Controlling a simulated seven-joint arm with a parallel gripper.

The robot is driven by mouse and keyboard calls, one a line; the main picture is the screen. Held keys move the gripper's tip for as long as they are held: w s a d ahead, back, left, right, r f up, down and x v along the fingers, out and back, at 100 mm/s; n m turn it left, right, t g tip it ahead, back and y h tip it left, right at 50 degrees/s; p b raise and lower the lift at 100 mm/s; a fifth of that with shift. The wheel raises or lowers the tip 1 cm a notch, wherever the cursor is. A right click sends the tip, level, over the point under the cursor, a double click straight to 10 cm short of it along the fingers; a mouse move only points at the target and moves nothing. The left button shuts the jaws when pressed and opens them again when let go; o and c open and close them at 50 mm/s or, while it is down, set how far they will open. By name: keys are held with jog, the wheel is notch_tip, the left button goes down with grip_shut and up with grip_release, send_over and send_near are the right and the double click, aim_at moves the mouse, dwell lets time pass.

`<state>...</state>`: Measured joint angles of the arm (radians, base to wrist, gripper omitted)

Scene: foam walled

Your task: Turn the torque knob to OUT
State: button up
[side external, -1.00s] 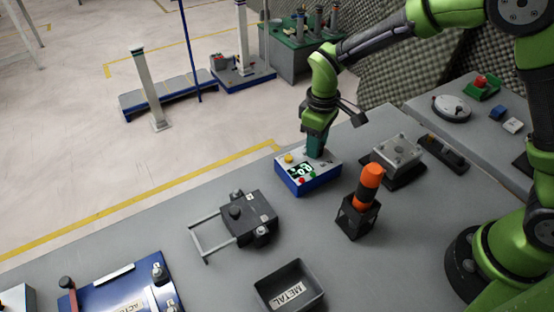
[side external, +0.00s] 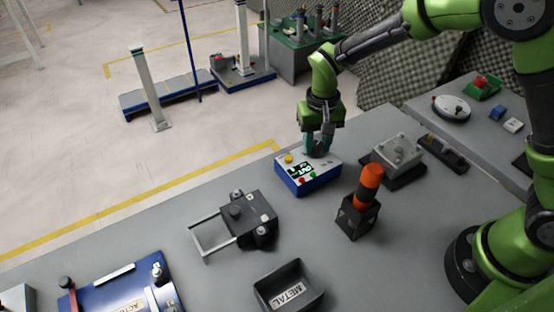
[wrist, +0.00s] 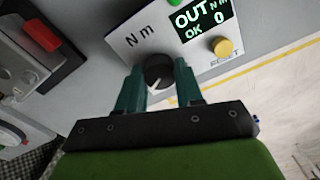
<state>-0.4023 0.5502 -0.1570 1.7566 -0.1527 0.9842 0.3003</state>
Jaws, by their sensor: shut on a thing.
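The torque box is a blue case with a light top panel (side external: 321,171) on the bench. In the wrist view its display (wrist: 205,17) reads "OUT", "N m", "OK" and "0". The torque knob (wrist: 158,68) is dark and round with a white pointer, which points down and slightly left in the picture. My gripper (wrist: 159,78) is shut on the knob, one teal finger on each side. In the side view my gripper (side external: 318,150) points down at the box's far right part and hides the knob. A yellow button (wrist: 222,46) sits beside the word RESET.
An orange-handled tool stands in a black holder (side external: 356,217) in front of the box. A grey block fixture (side external: 398,152) is to its right. A dark clamp with a wire handle (side external: 249,218) lies to the left, and a METAL bin (side external: 288,287) in front.

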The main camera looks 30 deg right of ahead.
aim_at(317, 145)
jog(key=shift+m, duration=0.6)
jog(key=o, duration=1)
jog(key=shift+o, duration=0.2)
jog(key=shift+r, duration=0.1)
notch_tip(317, 145, up, 17)
